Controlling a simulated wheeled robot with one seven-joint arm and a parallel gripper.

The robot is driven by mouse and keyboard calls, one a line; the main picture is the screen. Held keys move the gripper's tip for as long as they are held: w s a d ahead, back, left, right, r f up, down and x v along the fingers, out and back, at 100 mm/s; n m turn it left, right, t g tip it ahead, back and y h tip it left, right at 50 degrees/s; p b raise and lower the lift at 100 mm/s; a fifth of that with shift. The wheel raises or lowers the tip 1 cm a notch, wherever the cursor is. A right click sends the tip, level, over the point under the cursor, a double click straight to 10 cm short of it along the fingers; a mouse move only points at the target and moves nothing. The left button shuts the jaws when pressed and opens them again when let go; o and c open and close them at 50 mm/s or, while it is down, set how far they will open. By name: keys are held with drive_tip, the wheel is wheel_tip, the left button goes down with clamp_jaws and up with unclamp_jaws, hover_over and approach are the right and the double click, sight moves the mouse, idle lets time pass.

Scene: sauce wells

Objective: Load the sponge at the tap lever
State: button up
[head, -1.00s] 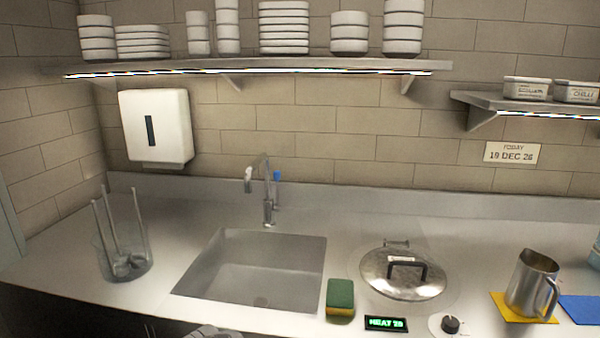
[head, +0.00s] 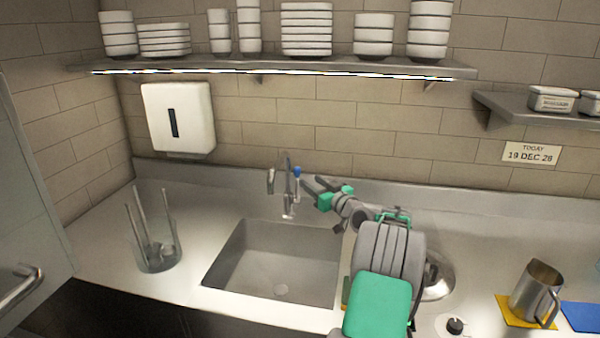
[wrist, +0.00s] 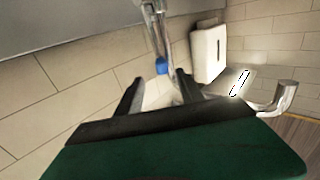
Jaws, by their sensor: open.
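The chrome tap (head: 288,190) stands behind the sink, with its blue lever (head: 297,171) on the right side. My gripper (head: 313,190) is open and empty, just right of the tap, its fingers pointing towards the lever. In the wrist view the blue lever (wrist: 161,67) shows ahead, between the two fingertips of my gripper (wrist: 157,88); I cannot tell whether they touch it. The sponge, green over yellow, is almost all hidden behind my arm on the counter right of the sink; a sliver of the sponge (head: 346,291) shows.
The sink (head: 225,265) is empty. A clear jar of utensils (head: 157,245) stands left of it. A steel lid (head: 438,278) is partly behind my arm. A metal jug (head: 535,288) stands on a yellow mat at the right. A shelf (head: 270,68) of bowls runs above.

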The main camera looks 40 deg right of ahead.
sight(299, 174)
drive_tip(key=w, duration=0.2)
drive_tip(key=w+p, duration=0.1)
drive_tip(key=w, duration=0.2)
drive_tip(key=w+p, duration=0.1)
drive_tip(key=w, duration=0.1)
drive_tip(key=shift+w+d, duration=0.3)
drive_tip(key=shift+d, duration=0.05)
drive_tip(key=shift+c, duration=0.4)
clamp_jaws()
idle(0.5)
